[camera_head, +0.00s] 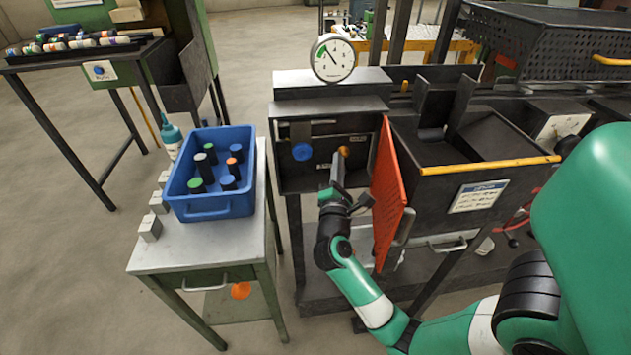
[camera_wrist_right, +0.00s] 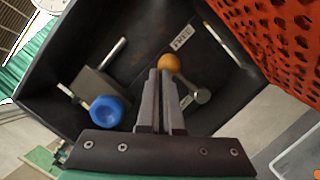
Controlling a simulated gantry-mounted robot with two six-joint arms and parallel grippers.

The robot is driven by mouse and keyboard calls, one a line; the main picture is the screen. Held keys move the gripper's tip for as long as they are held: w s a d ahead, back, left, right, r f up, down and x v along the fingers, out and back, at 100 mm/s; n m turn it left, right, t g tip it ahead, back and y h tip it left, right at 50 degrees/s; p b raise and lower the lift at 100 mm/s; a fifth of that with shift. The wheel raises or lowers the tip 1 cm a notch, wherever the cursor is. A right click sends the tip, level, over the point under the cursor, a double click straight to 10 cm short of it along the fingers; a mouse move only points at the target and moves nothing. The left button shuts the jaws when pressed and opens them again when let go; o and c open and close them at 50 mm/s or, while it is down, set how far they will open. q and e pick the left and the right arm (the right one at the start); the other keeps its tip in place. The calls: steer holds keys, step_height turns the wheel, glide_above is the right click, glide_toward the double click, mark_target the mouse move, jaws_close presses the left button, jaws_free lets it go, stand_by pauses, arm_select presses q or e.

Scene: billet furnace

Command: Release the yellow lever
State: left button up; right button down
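The yellow lever shows as an orange-yellow ball knob (camera_head: 344,151) on the front panel of the dark box in the head view. In the right wrist view the knob (camera_wrist_right: 170,62) lies just beyond my fingertips, with a grey round pivot to its lower right. My right gripper (camera_head: 336,182) points at the knob from below. In the wrist view its fingers (camera_wrist_right: 160,72) are close together, with only a thin gap, and overlap the knob's lower edge. I cannot tell whether they touch it. My left gripper is not in view.
A blue knob (camera_head: 302,151) is left of the lever. An open orange perforated door (camera_head: 388,195) stands close on the right of my gripper. A pressure gauge (camera_head: 334,58) is above. A blue bin (camera_head: 214,207) with several cylinders stands on the left table.

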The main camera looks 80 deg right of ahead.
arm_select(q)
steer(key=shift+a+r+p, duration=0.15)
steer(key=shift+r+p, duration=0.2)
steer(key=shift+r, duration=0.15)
arm_select(e)
steer(key=shift+s+d+r, duration=0.25)
steer(key=shift+s, duration=0.35)
steer(key=shift+w+a, duration=0.15)
steer(key=shift+w, duration=0.05)
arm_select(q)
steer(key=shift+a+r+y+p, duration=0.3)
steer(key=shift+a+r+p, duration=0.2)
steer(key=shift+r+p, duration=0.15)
arm_select(e)
steer(key=w+a, duration=0.1)
steer(key=a, duration=1.1)
steer(key=shift+w+a, duration=0.35)
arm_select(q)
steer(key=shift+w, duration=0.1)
